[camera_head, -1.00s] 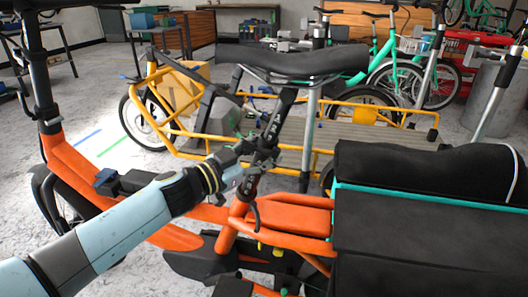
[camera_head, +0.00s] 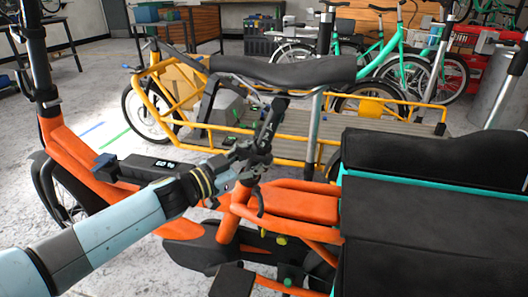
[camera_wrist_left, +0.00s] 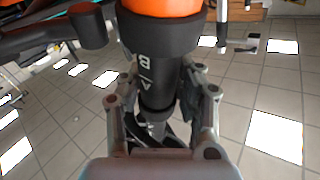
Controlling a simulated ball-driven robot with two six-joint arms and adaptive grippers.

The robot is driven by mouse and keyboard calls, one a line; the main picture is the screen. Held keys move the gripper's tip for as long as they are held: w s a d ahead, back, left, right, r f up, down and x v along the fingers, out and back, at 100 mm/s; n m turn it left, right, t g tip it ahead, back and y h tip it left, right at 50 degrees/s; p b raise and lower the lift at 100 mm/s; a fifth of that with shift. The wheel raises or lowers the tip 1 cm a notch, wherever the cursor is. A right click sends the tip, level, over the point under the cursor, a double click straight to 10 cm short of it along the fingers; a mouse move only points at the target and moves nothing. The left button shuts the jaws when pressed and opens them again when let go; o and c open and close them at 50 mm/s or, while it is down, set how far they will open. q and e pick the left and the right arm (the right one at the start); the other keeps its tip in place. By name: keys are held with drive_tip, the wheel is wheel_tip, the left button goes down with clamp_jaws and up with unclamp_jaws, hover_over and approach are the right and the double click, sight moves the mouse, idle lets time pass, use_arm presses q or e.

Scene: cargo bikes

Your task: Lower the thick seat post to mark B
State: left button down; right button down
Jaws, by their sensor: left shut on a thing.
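The black seat post (camera_head: 270,124) stands tilted in the orange cargo bike (camera_head: 291,205), below a long black saddle (camera_head: 285,70). My left gripper (camera_head: 252,162) is shut on the post, low down near the orange frame. In the left wrist view, its two fingers (camera_wrist_left: 162,115) lie on either side of the post (camera_wrist_left: 155,91). White letters B and A show on the post there. B is the one nearer the black collar (camera_wrist_left: 163,35) by the orange tube (camera_wrist_left: 162,6), a short way from the collar's edge. My right gripper is out of view.
A yellow cargo bike (camera_head: 290,160) stands close behind the saddle. A black cargo box (camera_head: 430,215) with teal edging sits at the right on the orange bike. Teal bikes (camera_head: 385,48) stand farther back.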

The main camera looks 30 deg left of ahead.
use_arm(q)
drive_tip(key=shift+s+d+f, duration=0.1)
drive_tip(key=shift+s+f, duration=0.05)
drive_tip(key=shift+f, duration=0.2)
drive_tip(key=c, duration=1.2)
unclamp_jaws()
drive_tip(key=shift+o, duration=1.3)
drive_tip(key=shift+d+r, duration=0.1)
drive_tip(key=shift+r, duration=0.05)
drive_tip(key=v, duration=1.2)
drive_tip(key=shift+r, duration=0.15)
